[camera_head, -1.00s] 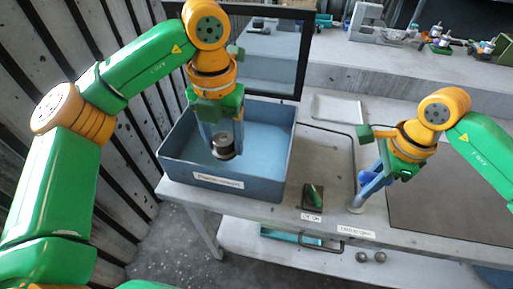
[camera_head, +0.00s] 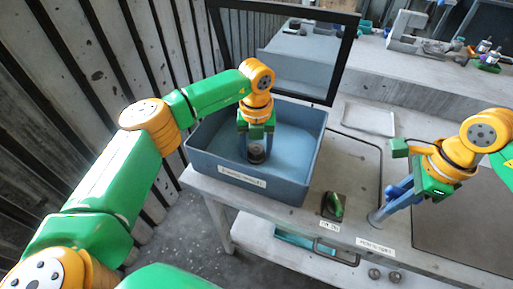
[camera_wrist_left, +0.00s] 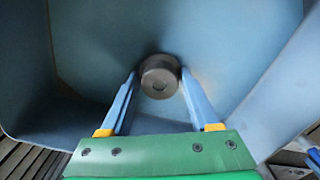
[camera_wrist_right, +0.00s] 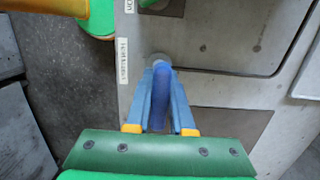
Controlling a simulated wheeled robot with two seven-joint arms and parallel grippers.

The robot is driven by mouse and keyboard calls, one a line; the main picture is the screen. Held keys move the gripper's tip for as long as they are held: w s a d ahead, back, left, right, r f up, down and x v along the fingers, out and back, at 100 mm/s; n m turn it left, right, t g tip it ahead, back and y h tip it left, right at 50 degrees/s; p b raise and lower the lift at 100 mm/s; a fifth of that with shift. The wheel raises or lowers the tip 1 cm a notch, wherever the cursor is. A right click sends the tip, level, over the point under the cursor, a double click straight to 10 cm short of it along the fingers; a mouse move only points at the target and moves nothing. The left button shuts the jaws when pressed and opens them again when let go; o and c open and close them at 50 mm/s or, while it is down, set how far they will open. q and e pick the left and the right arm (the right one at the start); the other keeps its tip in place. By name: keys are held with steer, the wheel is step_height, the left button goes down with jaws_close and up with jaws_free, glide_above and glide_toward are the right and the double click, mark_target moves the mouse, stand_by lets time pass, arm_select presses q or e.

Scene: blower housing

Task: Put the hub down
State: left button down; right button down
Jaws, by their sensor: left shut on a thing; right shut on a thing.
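The hub is a small dark grey metal cylinder (camera_head: 257,154), also seen in the left wrist view (camera_wrist_left: 160,76). My left gripper (camera_head: 256,147) is shut on it, with one finger on each side. The hub is down inside the blue bin (camera_head: 245,181); I cannot tell whether it touches the bin floor. My right gripper (camera_wrist_right: 160,85) is shut on a blue cylindrical handle (camera_wrist_right: 159,98) at the front of the bench. In the head view the right gripper (camera_head: 390,203) stands right of the green switch.
A black frame (camera_head: 334,80) stands behind the bin. A pale tray (camera_head: 370,118) lies further back. The bin walls surround the left gripper.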

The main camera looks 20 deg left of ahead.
mark_target(256, 148)
arm_select(q)
steer(key=shift+f, duration=0.15)
steer(key=shift+c, duration=0.6)
jaws_free()
step_height(256, 148, up, 12)
steer(key=shift+r, duration=0.2)
arm_select(e)
steer(key=shift+r, duration=0.1)
